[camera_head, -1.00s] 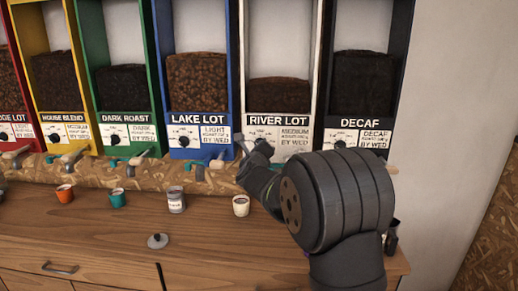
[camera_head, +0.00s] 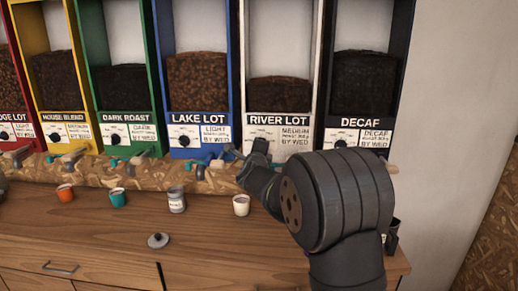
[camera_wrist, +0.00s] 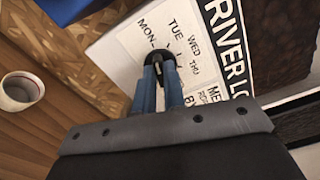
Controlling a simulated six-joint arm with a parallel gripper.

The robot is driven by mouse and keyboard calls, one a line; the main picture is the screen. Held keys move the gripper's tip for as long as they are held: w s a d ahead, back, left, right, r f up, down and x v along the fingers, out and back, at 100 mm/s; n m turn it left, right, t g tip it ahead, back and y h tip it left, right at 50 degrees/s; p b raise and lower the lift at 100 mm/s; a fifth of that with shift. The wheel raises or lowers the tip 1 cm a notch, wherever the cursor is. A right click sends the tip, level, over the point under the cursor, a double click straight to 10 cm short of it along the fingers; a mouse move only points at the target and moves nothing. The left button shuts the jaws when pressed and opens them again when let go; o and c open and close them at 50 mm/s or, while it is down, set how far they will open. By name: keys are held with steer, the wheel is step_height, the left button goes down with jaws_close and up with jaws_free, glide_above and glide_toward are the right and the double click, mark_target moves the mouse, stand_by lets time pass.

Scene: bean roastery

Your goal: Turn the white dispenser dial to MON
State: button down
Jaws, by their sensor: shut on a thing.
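The white dispenser (camera_head: 317,75) is labelled RIVER LOT and stands between the blue and black dispensers. Its front plate (camera_wrist: 124,75) in the wrist view carries the marks MON, TUE, WED and THU around a black dial (camera_wrist: 155,55). My gripper (camera_wrist: 163,80) is shut on the dial with its two bluish fingers, the MON mark to the left of them. The dial's pointer is hidden or cannot be made out, so I cannot tell its setting. In the head view my gripper (camera_head: 245,153) covers the dial at the plate's lower left.
A black DECAF dispenser (camera_head: 397,80) stands to the right and a blue LAKE LOT dispenser (camera_head: 233,70) to the left. A white cup (camera_head: 241,206), a grey tin (camera_head: 176,200) and a lid (camera_head: 158,240) sit on the wooden counter (camera_head: 100,235) below.

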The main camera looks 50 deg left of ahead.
steer(key=c, duration=1.5)
jaws_free()
steer(key=shift+s, duration=0.15)
steer(key=v, duration=1.7)
steer(key=shift+d+r, duration=0.1)
steer(key=shift+d, duration=0.05)
